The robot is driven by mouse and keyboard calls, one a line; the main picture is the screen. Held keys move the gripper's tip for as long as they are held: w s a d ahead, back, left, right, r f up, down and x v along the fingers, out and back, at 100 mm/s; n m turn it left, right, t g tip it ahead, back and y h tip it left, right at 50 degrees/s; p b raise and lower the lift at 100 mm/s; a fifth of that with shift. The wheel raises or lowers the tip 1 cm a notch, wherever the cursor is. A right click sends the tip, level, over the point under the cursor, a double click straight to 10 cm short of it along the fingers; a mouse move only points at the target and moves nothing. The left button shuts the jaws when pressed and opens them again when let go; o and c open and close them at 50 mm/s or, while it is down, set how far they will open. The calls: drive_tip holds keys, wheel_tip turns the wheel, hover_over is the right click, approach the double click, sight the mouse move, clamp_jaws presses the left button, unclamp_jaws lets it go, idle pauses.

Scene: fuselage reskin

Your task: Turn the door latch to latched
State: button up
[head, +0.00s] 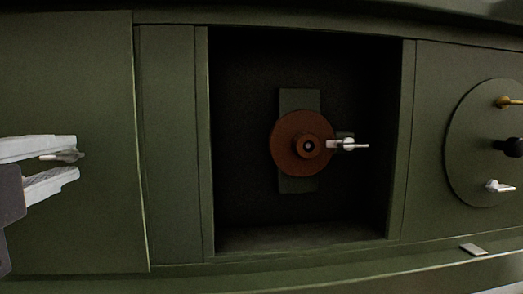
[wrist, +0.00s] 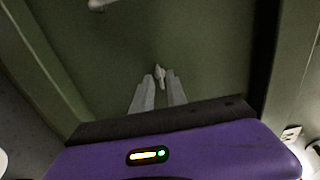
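A small grey latch handle (head: 65,155) is on the green panel (head: 85,90) at the left of the head view. It points to the right. My gripper (head: 62,157) is at that panel, with its two pale fingers apart, one above and one below the handle. In the wrist view the handle (wrist: 160,76) shows between the fingertips (wrist: 160,78) of my gripper. I cannot tell whether the fingers touch it. The handle's base is partly hidden by the fingers.
Right of the panel is an open dark bay (head: 240,120) with a reddish-brown disc (head: 287,140) and a silver lever (head: 349,145). A round plate (head: 470,150) with yellow, black and silver fittings is at far right. A small grey tag (head: 473,250) lies on the ledge.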

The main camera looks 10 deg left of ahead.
drive_tip(key=shift+o, duration=0.3)
drive_tip(key=v, duration=0.7)
drive_tip(key=shift+s+d, duration=0.15)
drive_tip(key=shift+s, duration=0.25)
